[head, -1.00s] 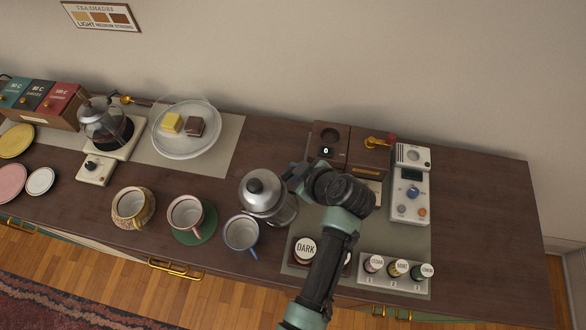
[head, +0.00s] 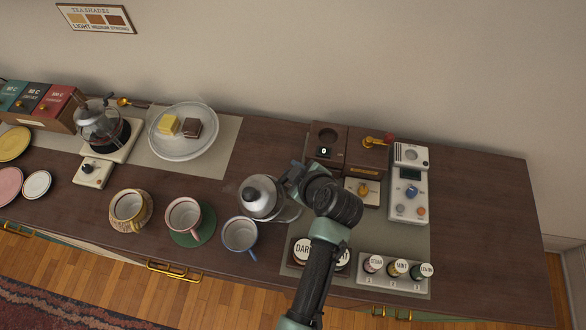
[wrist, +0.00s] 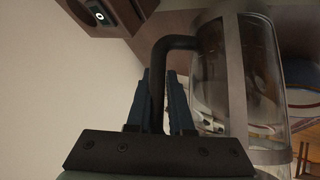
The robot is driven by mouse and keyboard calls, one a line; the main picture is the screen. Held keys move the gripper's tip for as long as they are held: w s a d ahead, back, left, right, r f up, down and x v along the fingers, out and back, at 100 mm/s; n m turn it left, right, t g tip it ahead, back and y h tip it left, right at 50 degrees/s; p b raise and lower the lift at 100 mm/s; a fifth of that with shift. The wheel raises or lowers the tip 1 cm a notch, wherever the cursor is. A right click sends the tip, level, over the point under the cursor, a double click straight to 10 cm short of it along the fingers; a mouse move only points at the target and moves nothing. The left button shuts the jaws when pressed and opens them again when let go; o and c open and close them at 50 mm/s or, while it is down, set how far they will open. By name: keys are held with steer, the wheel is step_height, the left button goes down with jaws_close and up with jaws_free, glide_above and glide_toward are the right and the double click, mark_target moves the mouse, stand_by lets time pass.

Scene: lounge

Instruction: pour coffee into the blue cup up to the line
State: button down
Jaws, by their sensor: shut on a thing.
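My gripper (head: 296,178) is shut on the black handle of a glass press pot (head: 262,197) with a silver lid. The pot is tilted to the left, its top near the blue cup (head: 239,236). In the wrist view the fingers (wrist: 160,85) grip the handle, and the glass body (wrist: 235,80) with metal bands looks clear where it shows. The blue cup stands on the counter, just below and left of the pot. Its inside looks pale. I cannot make out its line, any coffee in it or a stream.
A pink cup (head: 183,216) on a green saucer (head: 206,232) and a patterned cup (head: 130,207) stand to the left. A dark jar (head: 304,250) and a rack of small bottles (head: 394,272) lie near my arm. A white machine (head: 409,184) stands at right.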

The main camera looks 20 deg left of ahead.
steer(key=shift+s+a+r+n+t+h, duration=0.1)
steer(key=shift+r+n+t+h, duration=0.5)
steer(key=shift+r+n+t, duration=0.75)
steer(key=shift+f+m+t+b, duration=0.25)
steer(key=shift+m+t+b, duration=0.1)
steer(key=shift+t, duration=0.1)
steer(key=shift+s+a+r, duration=0.1)
steer(key=shift+r, duration=0.1)
steer(key=shift+s+f+b, duration=0.1)
steer(key=shift+b, duration=0.25)
stand_by(0.5)
steer(key=shift+s+r+n+t, duration=0.1)
steer(key=shift+r+n+t, duration=0.1)
steer(key=shift+n+t, duration=0.25)
stand_by(4.7)
